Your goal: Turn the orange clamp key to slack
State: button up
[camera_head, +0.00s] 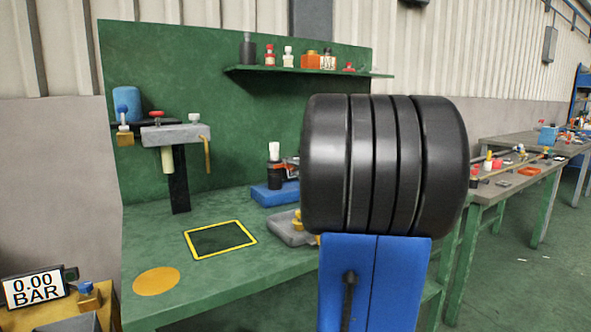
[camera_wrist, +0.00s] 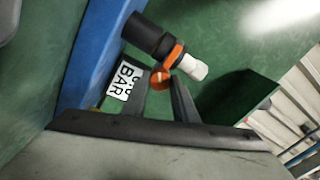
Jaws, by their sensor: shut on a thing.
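The orange clamp key (camera_wrist: 160,78) shows in the wrist view as a small round orange-red piece between my fingertips. My gripper (camera_wrist: 160,88) is shut on it. Just beyond it is a black cylinder (camera_wrist: 148,36) with an orange band (camera_wrist: 175,54) and a white tip (camera_wrist: 194,69). In the head view the black cylinder (camera_head: 274,179) stands upright with its white top (camera_head: 274,151) up, on a blue block (camera_head: 270,196). My own arm covers most of my gripper there, and the key cannot be made out clearly.
A grey fixture (camera_head: 290,229) with brass knobs sits on the green bench (camera_head: 190,292), partly behind my arm. A yellow-edged dark square (camera_head: 220,240) and an orange disc (camera_head: 156,281) mark the bench. A post-mounted grey bracket (camera_head: 176,134) stands left.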

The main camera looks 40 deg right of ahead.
jog(key=shift+f+n, duration=0.1)
jog(key=shift+n, duration=0.2)
jog(key=o, duration=1.1)
jog(key=shift+c, duration=0.2)
jog(key=v, duration=1.7)
jog(key=shift+s, duration=0.2)
